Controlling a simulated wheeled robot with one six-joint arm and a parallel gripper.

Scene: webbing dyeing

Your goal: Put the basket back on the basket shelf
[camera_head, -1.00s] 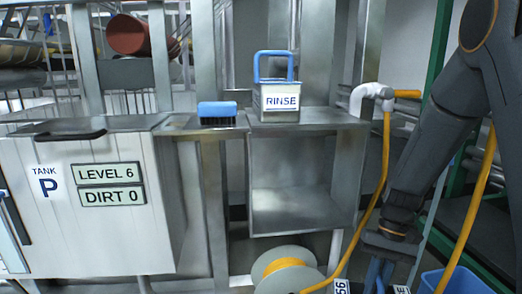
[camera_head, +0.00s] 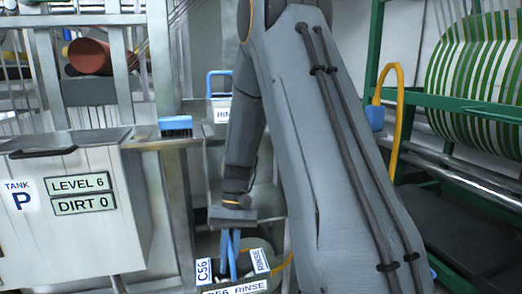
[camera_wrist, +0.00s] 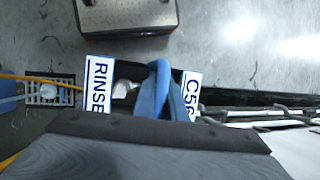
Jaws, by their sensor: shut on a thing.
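My gripper (camera_head: 232,218) points down and is shut on the blue handle of a basket (camera_head: 235,289) low in front of the steel bench. The basket bears C56 and RINSE labels; its lower part is cut off by the frame edge. In the wrist view the blue handle (camera_wrist: 152,98) stands between the RINSE label (camera_wrist: 98,84) and the C56 label (camera_wrist: 191,95). Little of the basket's inside shows. I cannot tell which surface is the basket shelf. My arm covers much of the steel bench (camera_head: 212,135).
A RINSE container with a blue handle (camera_head: 219,84) and a blue brush (camera_head: 175,123) stand on the bench tops. Tank P (camera_head: 60,215) is at left. A green rack (camera_head: 450,107) with striped webbing is at right. A floor drain (camera_wrist: 50,92) shows in the wrist view.

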